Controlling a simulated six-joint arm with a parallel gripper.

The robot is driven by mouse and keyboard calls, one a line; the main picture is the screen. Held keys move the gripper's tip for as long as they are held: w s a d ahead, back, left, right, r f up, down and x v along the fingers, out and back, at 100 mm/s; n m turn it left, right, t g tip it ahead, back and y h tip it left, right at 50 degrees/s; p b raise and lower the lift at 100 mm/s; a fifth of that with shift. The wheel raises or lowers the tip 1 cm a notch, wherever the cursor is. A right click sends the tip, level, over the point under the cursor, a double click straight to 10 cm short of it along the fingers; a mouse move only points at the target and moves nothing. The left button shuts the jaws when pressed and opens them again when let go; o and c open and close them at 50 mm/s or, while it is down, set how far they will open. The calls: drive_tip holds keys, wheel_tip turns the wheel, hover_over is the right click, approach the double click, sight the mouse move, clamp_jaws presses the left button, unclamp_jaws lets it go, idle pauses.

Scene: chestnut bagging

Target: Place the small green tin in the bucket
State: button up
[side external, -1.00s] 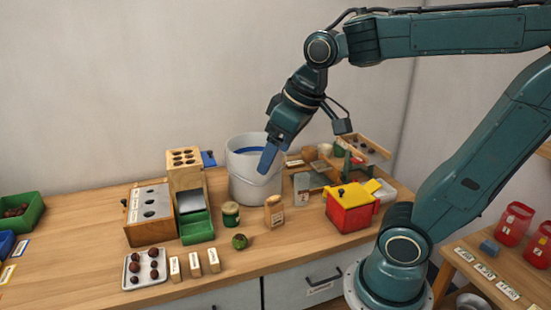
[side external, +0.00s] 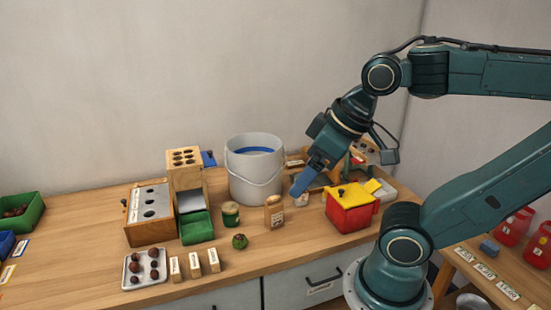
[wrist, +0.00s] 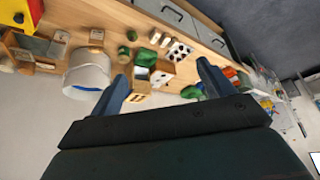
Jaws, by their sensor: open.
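The small green tin (side external: 231,214), with a pale band, stands upright on the bench in front of the bucket. It also shows in the wrist view (wrist: 124,54). The white bucket (side external: 254,182) stands behind it with its top open and a blue band inside; it also shows at the left of the wrist view (wrist: 86,78). My gripper (side external: 300,190) is right of the bucket in the side view, above the bench and apart from the tin. Its two fingers are spread in the wrist view (wrist: 163,78), with nothing held between them.
A labelled wooden block (side external: 274,212) stands right of the tin, and a green chestnut burr (side external: 239,241) lies in front. A green tray (side external: 197,228) and wooden stand are left. A red box with yellow lid (side external: 351,213) is right.

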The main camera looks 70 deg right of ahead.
drive_tip(key=shift+w, duration=0.1)
drive_tip(key=m+g+h, duration=0.3)
drive_tip(key=m+h, duration=0.1)
drive_tip(key=m, duration=0.7)
hover_over(230, 208)
drive_tip(key=s+a, duration=0.2)
drive_tip(key=a, duration=0.1)
wheel_tip(230, 208, down, 25)
drive_tip(key=shift+s+a, duration=0.2)
drive_tip(key=shift+f, duration=0.2)
drive_tip(key=shift+x, duration=4.15)
drive_tip(key=shift+f, duration=0.15)
